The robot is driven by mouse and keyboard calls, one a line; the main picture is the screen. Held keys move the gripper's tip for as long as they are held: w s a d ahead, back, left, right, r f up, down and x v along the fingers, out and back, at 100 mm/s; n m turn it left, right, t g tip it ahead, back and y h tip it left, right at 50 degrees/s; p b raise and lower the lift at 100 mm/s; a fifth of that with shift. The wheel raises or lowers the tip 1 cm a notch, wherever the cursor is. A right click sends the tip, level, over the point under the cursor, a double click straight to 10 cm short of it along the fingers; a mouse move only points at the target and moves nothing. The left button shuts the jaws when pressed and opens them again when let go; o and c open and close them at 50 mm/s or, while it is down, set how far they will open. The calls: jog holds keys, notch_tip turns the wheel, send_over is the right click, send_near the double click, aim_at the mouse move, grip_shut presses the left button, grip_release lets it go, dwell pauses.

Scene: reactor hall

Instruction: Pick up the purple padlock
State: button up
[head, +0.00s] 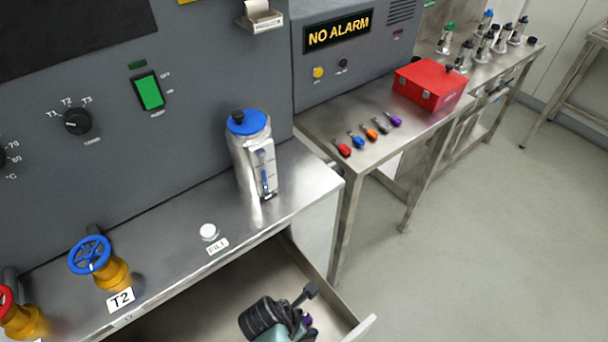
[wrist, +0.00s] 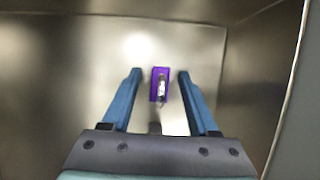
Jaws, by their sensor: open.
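The purple padlock (wrist: 154,90) lies on the bare metal floor of the open drawer, with a metallic part showing along its top. In the wrist view it sits between the tips of my open gripper (wrist: 159,77), with a gap to each blue finger. In the head view my gripper (head: 305,321) reaches down into the drawer (head: 210,310), and only a small purple patch of the padlock (head: 308,320) shows beside it. I cannot tell the height of my fingers above the drawer floor.
The drawer walls stand close to the right of my gripper. Above are a steel counter with a blue-lidded canister (head: 250,150), a white button (head: 208,231) and a blue valve wheel (head: 90,255). A side table holds several small coloured padlocks and a red box (head: 430,86).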

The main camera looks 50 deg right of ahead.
jog(key=shift+c, duration=0.3)
grip_shut()
